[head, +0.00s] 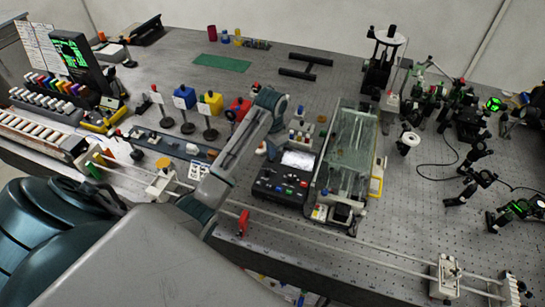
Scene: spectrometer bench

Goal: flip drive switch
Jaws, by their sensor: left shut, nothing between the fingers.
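A black control box (280,185) with a pale display (298,160) and small coloured buttons sits in the middle of the bench. Beside it on the right stands a long glass-covered unit (351,150). The drive switch is too small to make out for sure. My left arm reaches over the bench from the lower left. Its gripper (268,147) is shut and empty, near the box's back left corner; whether it touches anything cannot be told. My right gripper is not in view.
A rail (345,250) with a red marker (243,222) runs along the front edge to a pale block (445,276). Optical mounts and a cable (450,150) fill the right. The back centre is fairly clear.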

